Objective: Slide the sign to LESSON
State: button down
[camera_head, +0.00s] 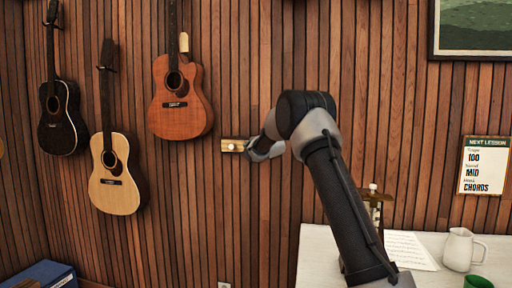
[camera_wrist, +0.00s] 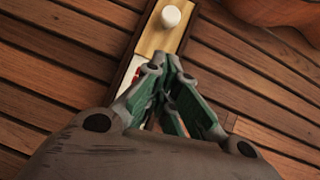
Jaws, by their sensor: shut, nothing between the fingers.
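The sign (camera_head: 233,145) is a small brass-coloured plate on the wood-slat wall, left of my gripper (camera_head: 262,147). In the wrist view its plate (camera_wrist: 154,42) sits in a dark frame and carries a round white knob (camera_wrist: 171,16). A white patch with a red mark (camera_wrist: 134,68) shows beside the plate, partly hidden by my fingers. No word on the sign can be read. My gripper (camera_wrist: 167,64) is shut and empty. Its fingertips are over or close to the plate, apart from the knob in the picture. I cannot tell if they touch the plate.
Several guitars hang on the left, the nearest a reddish one (camera_head: 181,98) above the sign. A white table (camera_head: 318,250) at lower right holds papers (camera_head: 405,248), a white jug (camera_head: 458,249) and a green cup (camera_head: 477,282). A lesson board (camera_head: 484,165) hangs at right.

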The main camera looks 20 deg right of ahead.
jog(key=s, duration=0.6)
jog(key=shift+r, duration=0.3)
jog(key=shift+d, duration=0.1)
